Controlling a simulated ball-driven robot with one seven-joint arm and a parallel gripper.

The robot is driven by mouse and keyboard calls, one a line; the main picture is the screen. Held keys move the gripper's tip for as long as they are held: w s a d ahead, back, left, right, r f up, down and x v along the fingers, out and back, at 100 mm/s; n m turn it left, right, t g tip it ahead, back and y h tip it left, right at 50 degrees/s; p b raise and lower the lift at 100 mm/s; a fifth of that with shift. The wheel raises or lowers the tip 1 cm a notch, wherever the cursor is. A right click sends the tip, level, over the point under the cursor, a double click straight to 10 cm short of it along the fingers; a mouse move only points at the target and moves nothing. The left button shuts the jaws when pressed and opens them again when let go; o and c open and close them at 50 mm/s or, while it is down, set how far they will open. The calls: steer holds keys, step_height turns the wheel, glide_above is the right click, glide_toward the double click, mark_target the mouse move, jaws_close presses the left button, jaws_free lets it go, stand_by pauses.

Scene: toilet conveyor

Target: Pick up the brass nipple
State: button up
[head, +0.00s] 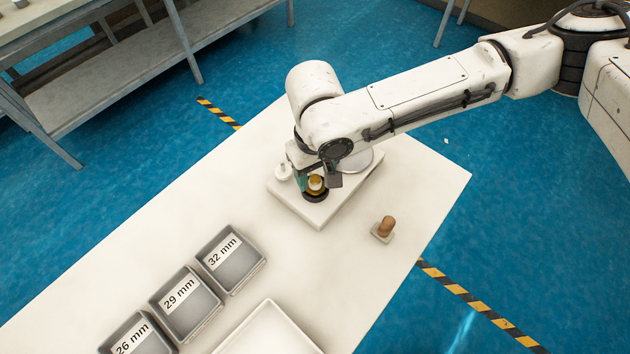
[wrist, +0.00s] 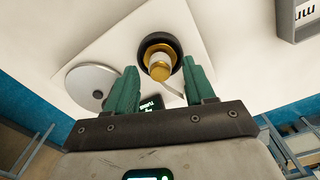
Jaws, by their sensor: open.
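The brass nipple (head: 316,183) stands in a black ring on a white block (head: 318,218) on the table. In the wrist view the nipple (wrist: 160,70) is gold-coloured with a white band, and the black ring (wrist: 146,43) is around its base. My gripper (wrist: 160,66) is open, with one teal finger on each side of the nipple. A gap shows between each finger and the nipple, so I see no contact. In the head view my gripper (head: 312,180) is over the block and partly hides the nipple.
A brown peg (head: 387,224) stands on a small base at right. Bins labelled 32 mm (head: 232,282), 29 mm (head: 205,312) and 26 mm (head: 160,347), and a white tray (head: 240,335), are nearer.

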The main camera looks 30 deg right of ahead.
steer(key=shift+f, duration=1.05)
steer(key=c, duration=0.9)
steer(key=shift+r, duration=0.2)
